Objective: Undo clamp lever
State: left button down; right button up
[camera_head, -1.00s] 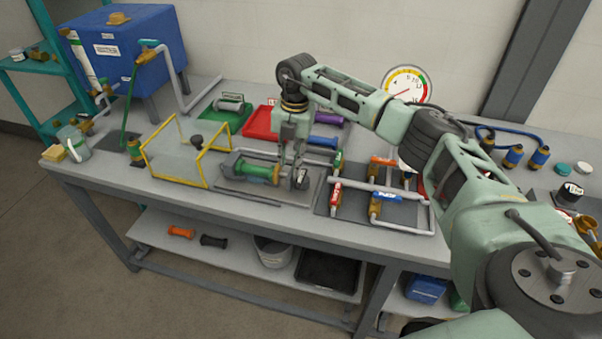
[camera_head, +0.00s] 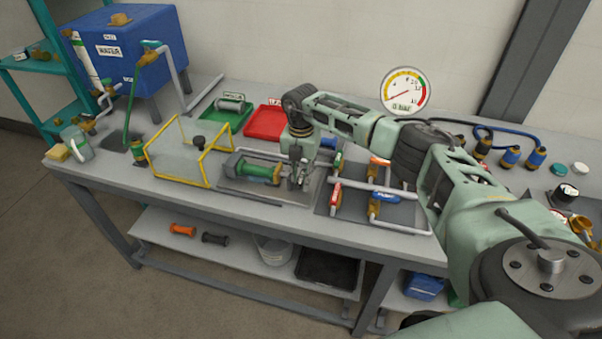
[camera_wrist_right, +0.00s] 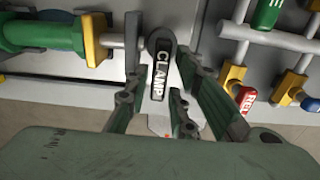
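The clamp lever (camera_wrist_right: 160,72) is a dark lever with a white "CLAMP" label at the right end of the green and brass pump (camera_head: 258,171). The pump also shows at the upper left of the right wrist view (camera_wrist_right: 45,35). My right gripper (camera_head: 298,183) points down at the lever's end of the pump. In the right wrist view its fingers (camera_wrist_right: 158,98) stand apart, one on each side of the lever, with gaps visible beside the label. In the head view the gripper hides most of the lever. My left gripper is not in view.
A yellow frame guard (camera_head: 183,182) stands left of the pump. Pipework with red and blue handled valves (camera_head: 372,196) lies close on the right. Green (camera_head: 222,119) and red (camera_head: 264,121) trays sit behind. The bench's front edge is clear.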

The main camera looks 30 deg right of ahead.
grip_shut()
jog(key=shift+n, duration=0.4)
jog(key=n, duration=0.1)
jog(key=n+b, duration=0.1)
jog(key=d+n+b, duration=0.1)
jog(key=shift+s+n, duration=0.3)
jog(key=n+b, duration=0.1)
jog(key=n, duration=0.1)
jog(key=d+n+b, duration=0.1)
jog(key=n, duration=0.1)
jog(key=shift+s+n+b, duration=0.15)
jog(key=shift+n+b, duration=0.15)
jog(key=shift+b, duration=0.1)
jog(key=n+b, duration=0.1)
jog(key=n, duration=0.1)
jog(key=d+n+b, duration=0.1)
jog(key=n, duration=0.1)
jog(key=shift+w+d+r+n+b, duration=0.15)
jog(key=shift+n+b, duration=0.1)
jog(key=shift+n, duration=0.6)
jog(key=shift+w+d+f+n+b, duration=0.1)
jog(key=shift+d+n+b, duration=0.15)
jog(key=shift+n, duration=0.55)
jog(key=shift+w+d+r+n+b, duration=0.1)
jog(key=shift+n+b, duration=0.2)
jog(key=shift+n, duration=0.55)
grip_release()
